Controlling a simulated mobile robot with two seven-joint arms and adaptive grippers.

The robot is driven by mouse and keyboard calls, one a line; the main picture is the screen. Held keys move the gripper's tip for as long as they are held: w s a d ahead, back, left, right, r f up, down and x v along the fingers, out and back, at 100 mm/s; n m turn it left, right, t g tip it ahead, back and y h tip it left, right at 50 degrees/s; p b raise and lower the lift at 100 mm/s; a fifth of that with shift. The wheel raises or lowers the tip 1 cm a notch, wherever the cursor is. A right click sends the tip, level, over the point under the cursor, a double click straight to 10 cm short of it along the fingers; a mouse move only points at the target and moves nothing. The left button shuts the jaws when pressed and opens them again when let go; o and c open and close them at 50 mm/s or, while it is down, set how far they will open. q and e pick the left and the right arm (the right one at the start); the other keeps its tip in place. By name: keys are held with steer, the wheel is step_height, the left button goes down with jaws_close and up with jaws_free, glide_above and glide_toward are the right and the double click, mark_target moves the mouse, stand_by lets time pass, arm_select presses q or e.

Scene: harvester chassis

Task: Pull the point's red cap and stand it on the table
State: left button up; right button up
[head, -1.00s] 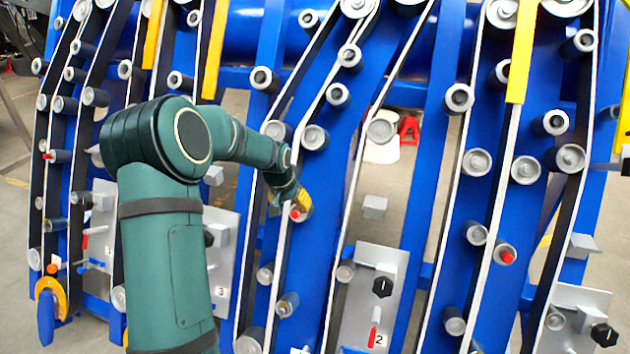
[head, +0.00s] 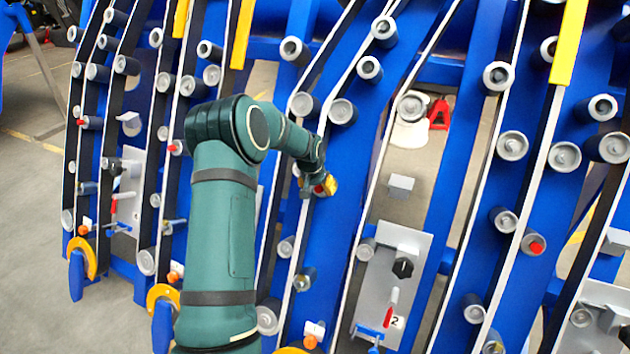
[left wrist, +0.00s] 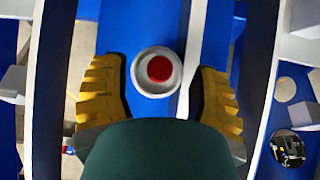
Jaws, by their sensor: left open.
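The red cap (left wrist: 160,68) sits at the centre of a round light-grey roller end (left wrist: 143,81) on the blue chassis in the left wrist view. My left gripper (left wrist: 160,98) is open, with one ridged yellow finger on each side of the roller end. Neither finger appears to touch the cap. In the head view, my left gripper (head: 322,186) is up against the chassis, and a bit of red (head: 319,189) shows beside its yellow fingers. My right gripper is not in view.
Other red-centred rollers show on the chassis, one at the right (head: 536,247) and one at the left (head: 175,147). A grey panel (head: 378,290) marked 2 carries a black knob (head: 402,267) and a red-handled lever. Yellow bars (head: 568,42) hang in front. Open floor (head: 35,260) lies at the left.

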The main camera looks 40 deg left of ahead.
arm_select(q)
steer(key=shift+x, duration=0.85)
jaws_close()
